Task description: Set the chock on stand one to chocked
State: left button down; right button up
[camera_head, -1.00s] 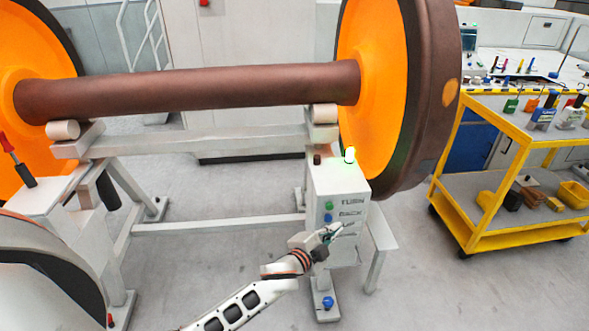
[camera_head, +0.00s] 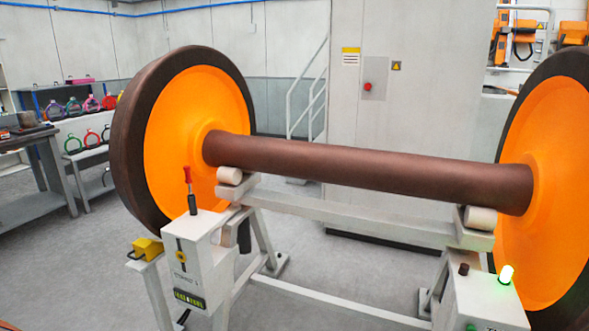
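A white stand box (camera_head: 208,255) is at the lower left, below the left wheel. A lever with a red grip (camera_head: 188,176) and dark lower part stands nearly upright on its top. A yellow block (camera_head: 147,248) sits on a small white support left of the box. I cannot tell which part is the chock or its setting. Neither gripper is in view.
A wheelset with orange wheels (camera_head: 180,130) and a brown axle (camera_head: 370,163) rests on rollers of a white frame. A control box (camera_head: 480,303) with a lit green lamp (camera_head: 506,274) is at the lower right. A bench (camera_head: 38,170) stands far left. Floor at left is clear.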

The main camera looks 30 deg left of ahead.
aim_at(146, 249)
jog(key=j+u, duration=0.1)
jog(key=u, duration=1.85)
jog(key=i+u, duration=0.35)
jog(key=i, duration=0.15)
jog(key=i+l+u, duration=0.7)
jog(key=i, duration=0.2)
jog(key=j, duration=0.1)
